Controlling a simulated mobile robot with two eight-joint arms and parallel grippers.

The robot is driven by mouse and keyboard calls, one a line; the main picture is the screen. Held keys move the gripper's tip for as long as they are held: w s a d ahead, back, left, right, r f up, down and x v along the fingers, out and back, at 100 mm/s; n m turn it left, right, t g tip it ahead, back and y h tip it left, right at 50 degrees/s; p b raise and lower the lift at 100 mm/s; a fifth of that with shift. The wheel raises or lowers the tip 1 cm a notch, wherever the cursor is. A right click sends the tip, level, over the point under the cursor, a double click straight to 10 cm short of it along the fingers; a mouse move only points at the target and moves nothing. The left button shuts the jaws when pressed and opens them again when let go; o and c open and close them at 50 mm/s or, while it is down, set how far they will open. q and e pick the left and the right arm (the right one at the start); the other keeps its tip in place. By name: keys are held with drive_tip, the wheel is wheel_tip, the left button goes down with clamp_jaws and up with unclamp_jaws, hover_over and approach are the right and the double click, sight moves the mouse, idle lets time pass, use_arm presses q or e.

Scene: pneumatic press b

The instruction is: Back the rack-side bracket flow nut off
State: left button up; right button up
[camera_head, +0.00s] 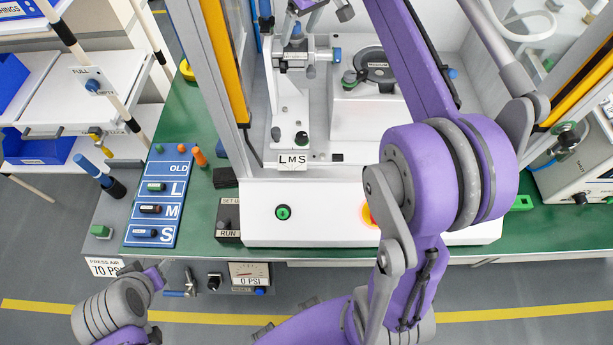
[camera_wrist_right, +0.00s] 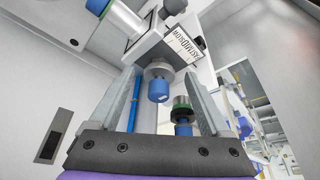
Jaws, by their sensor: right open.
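My right gripper (camera_wrist_right: 161,78) is open, with one grey finger on each side of the wrist view. A blue-capped nut (camera_wrist_right: 158,90) hangs under a grey metal fitting between the fingers, apart from both. A second blue-capped fitting with a dark knurled, green-ringed body (camera_wrist_right: 183,112) shows lower, near the right finger. I cannot tell which of these is the rack-side nut. In the head view the bracket (camera_head: 287,95) stands inside the press, with a blue knob (camera_head: 296,29) near its top. My right arm reaches over the press to the top edge.
The LMS label (camera_head: 293,162) sits at the press's front. A blue OLD L/M/S board (camera_head: 157,205) lies on the green bench at left, near a white rack (camera_head: 105,100). Yellow-edged posts flank the press opening.

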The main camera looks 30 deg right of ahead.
drive_tip(key=r, duration=0.1)
drive_tip(key=s+r, duration=0.1)
drive_tip(key=shift+s+r+m, duration=0.1)
drive_tip(key=shift+r+m, duration=0.2)
drive_tip(key=shift+r, duration=0.05)
drive_tip(key=s+d+b, duration=0.1)
drive_tip(key=s+d, duration=0.1)
drive_tip(key=s, duration=1)
use_arm(q)
drive_tip(key=f, duration=0.1)
drive_tip(key=s+f+b, duration=0.1)
drive_tip(key=f, duration=0.1)
drive_tip(key=s+f+b, duration=0.1)
drive_tip(key=f, duration=0.1)
use_arm(e)
drive_tip(key=s+a+f, duration=0.3)
drive_tip(key=a+f, duration=0.2)
drive_tip(key=f, duration=0.2)
drive_tip(key=s+a+f, duration=0.4)
drive_tip(key=f, duration=0.3)
drive_tip(key=s+a+f+m, duration=0.1)
drive_tip(key=s+a+f, duration=0.2)
drive_tip(key=a+f, duration=0.2)
wheel_tip(320, 180, down, 3)
drive_tip(key=shift+s+a+r+h, duration=0.15)
drive_tip(key=shift+s+a+h, duration=0.2)
drive_tip(key=shift+h, duration=0.05)
